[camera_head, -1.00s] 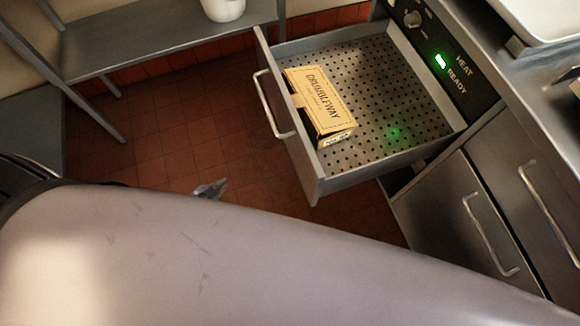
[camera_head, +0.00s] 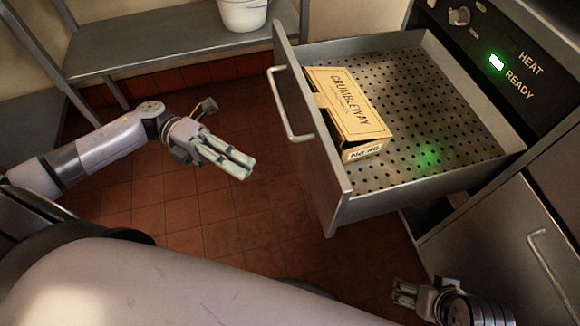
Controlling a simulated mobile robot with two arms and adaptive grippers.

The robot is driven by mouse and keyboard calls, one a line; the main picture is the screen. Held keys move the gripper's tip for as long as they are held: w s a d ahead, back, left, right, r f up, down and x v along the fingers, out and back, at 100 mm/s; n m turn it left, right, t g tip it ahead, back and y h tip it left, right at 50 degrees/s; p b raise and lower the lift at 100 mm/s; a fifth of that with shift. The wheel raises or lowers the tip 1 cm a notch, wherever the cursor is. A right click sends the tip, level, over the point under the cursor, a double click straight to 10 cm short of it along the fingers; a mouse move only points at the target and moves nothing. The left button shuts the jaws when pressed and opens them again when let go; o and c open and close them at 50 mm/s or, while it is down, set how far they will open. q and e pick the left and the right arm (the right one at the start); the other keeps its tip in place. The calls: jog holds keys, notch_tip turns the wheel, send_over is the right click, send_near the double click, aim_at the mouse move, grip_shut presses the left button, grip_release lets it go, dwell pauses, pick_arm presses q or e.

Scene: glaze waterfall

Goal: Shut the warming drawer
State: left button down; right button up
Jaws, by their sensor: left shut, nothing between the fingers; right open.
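The warming drawer (camera_head: 362,212) is pulled out from the unit, with a perforated metal floor and a bar handle (camera_head: 284,106) on its front panel. A yellow box labelled CRUMBLEWAY (camera_head: 348,104) lies inside, close against the front panel. My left gripper (camera_head: 248,172) is shut and empty, to the left of the drawer front and apart from the handle. My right gripper (camera_head: 396,292) is open at the bottom right, below the drawer and near the lower cabinet front; nothing shows between its fingers.
A control panel (camera_head: 490,60) with a knob, a green light and HEAT READY lettering is above the drawer. A closed cabinet front (camera_head: 500,235) with a handle is below. A grey shelf (camera_head: 160,50) holding a white bucket (camera_head: 243,14) stands behind. Tiled floor (camera_head: 205,215) lies open left of the drawer.

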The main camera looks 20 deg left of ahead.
pick_arm(q)
send_near(333, 197)
jog(key=s+d, duration=0.1)
jog(key=s, duration=0.2)
jog(key=w+d, duration=0.2)
jog(key=d, duration=0.1)
jog(key=shift+w+d+r+b, duration=0.1)
jog(key=shift+d+b, duration=0.2)
jog(key=shift+d, duration=0.1)
